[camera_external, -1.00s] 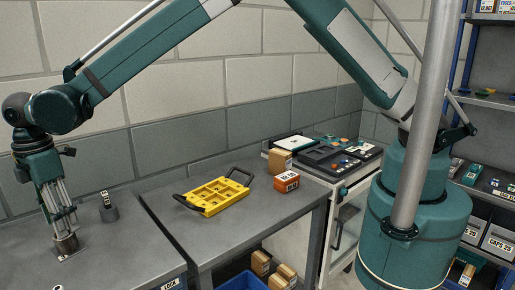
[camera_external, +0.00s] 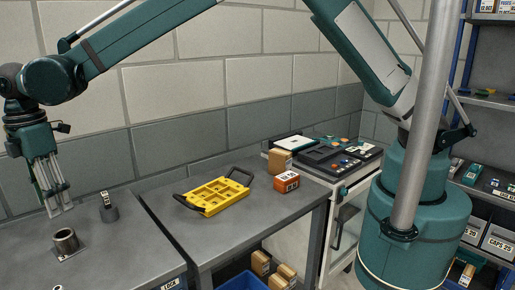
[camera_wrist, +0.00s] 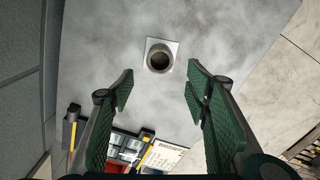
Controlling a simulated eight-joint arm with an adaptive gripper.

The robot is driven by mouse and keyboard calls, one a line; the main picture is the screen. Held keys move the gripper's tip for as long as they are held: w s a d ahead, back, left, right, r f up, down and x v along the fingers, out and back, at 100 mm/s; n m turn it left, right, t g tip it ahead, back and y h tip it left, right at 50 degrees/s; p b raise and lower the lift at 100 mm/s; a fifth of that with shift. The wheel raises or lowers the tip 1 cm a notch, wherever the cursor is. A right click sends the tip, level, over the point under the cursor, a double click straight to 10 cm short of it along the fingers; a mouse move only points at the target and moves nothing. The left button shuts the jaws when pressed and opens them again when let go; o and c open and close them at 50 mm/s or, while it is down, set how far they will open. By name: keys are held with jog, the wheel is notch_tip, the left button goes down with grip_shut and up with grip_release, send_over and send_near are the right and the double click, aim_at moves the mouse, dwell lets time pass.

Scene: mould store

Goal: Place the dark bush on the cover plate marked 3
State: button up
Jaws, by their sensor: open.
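The bush (camera_external: 66,243), a dark grey-brown hollow cylinder, stands upright on a small light square plate on the left bench. In the wrist view the bush (camera_wrist: 159,61) sits on the square plate (camera_wrist: 173,44), seen from above, with plate showing around it.
A dark round block with an upright label (camera_external: 109,212) stands on the bench behind the bush. A yellow tray (camera_external: 214,196) with black handles and an orange box (camera_external: 287,181) are on the bench to the right. A gap separates the two benches.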

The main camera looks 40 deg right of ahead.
jog(key=shift+w, duration=0.1)
dwell(0.6)
jog(key=w+d+r+m+t, duration=0.15)
jog(key=w+d+r, duration=0.35)
jog(key=d, duration=0.6)
jog(key=w+d+r+m+y, duration=0.1)
jog(key=w+d+r+m, duration=0.15)
jog(key=d+r, duration=0.75)
jog(key=w+d+r+m, duration=0.3)
jog(key=d+r, duration=0.1)
jog(key=d, duration=0.9)
jog(key=s+d+r+m+t, duration=0.1)
jog(key=s+d+r+m, duration=0.15)
jog(key=d, duration=0.95)
jog(key=s+d+r+m+t, duration=0.1)
jog(key=d+r+m, duration=0.2)
jog(key=d, duration=0.9)
jog(key=s+d+f+m+t, duration=0.1)
jog(key=s+d+f+m, duration=0.1)
jog(key=s+d, duration=0.4)
jog(key=s+d+f+m+t, duration=0.1)
jog(key=s+d+f+m, duration=0.1)
jog(key=s+d+m, duration=0.2)
jog(key=s+d+f+m+t+h, duration=0.1)
jog(key=s+d+m, duration=0.3)
jog(key=s+d, duration=0.6)
jog(key=d+f, duration=0.1)
jog(key=d, duration=0.6)
jog(key=shift+s+t, duration=0.2)
jog(key=shift+t, duration=0.15)
